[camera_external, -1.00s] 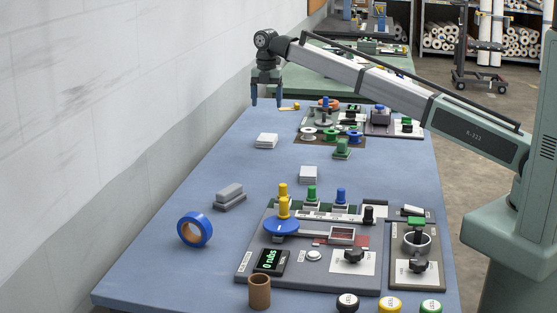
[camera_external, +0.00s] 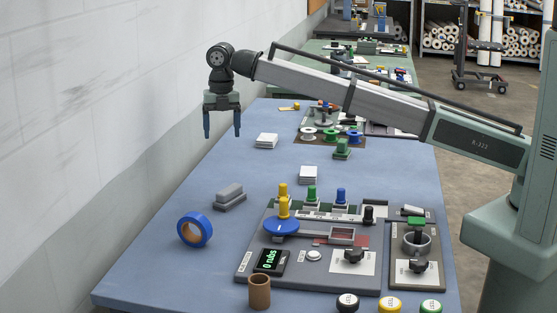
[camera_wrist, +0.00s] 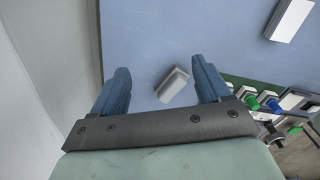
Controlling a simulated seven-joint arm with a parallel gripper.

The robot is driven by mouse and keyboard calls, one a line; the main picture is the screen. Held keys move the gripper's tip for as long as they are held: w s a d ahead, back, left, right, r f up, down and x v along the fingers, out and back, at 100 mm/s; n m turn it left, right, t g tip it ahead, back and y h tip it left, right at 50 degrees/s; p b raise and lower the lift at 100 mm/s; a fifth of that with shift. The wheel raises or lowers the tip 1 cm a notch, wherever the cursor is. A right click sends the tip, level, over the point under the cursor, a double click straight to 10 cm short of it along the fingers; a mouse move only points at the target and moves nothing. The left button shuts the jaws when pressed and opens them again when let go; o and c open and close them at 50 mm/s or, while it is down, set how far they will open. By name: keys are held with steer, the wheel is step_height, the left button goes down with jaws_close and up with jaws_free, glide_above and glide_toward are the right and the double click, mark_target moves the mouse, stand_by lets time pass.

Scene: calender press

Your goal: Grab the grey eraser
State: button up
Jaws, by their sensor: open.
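The grey eraser (camera_external: 229,191) lies on the left part of the blue table, on top of a darker grey block or base (camera_external: 231,203). In the wrist view a light grey block that looks like the eraser (camera_wrist: 173,85) shows between my fingers, well below them and nearer the right finger. My gripper (camera_external: 222,132) is open and empty, pointing down, high above the table and farther back than the eraser. Its two blue fingers also show in the wrist view (camera_wrist: 160,72).
A blue tape roll (camera_external: 195,229) stands in front of the eraser. White pad stacks (camera_external: 308,174) (camera_external: 266,140) lie behind it. The press board (camera_external: 245,258) with coloured knobs is to the right, a brown cup (camera_external: 259,291) in front. The wall borders the table's left side.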

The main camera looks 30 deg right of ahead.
steer(key=s+a, duration=0.4)
steer(key=s, duration=0.2)
steer(key=m, duration=2.2)
glide_above(229, 189)
steer(key=f+m, duration=0.2)
steer(key=m, duration=0.5)
steer(key=f+m, duration=0.3)
steer(key=m, duration=0.5)
steer(key=f+m, duration=0.2)
steer(key=m, duration=0.5)
steer(key=shift+s+d+f+m, duration=0.15)
steer(key=shift+d+f+m, duration=0.15)
steer(key=shift+f+m, duration=0.1)
steer(key=shift+w+a+f, duration=0.1)
steer(key=shift+w+f, duration=0.05)
steer(key=shift+f, duration=1.4)
steer(key=shift+w+a+f, duration=0.1)
steer(key=shift+f, duration=1.4)
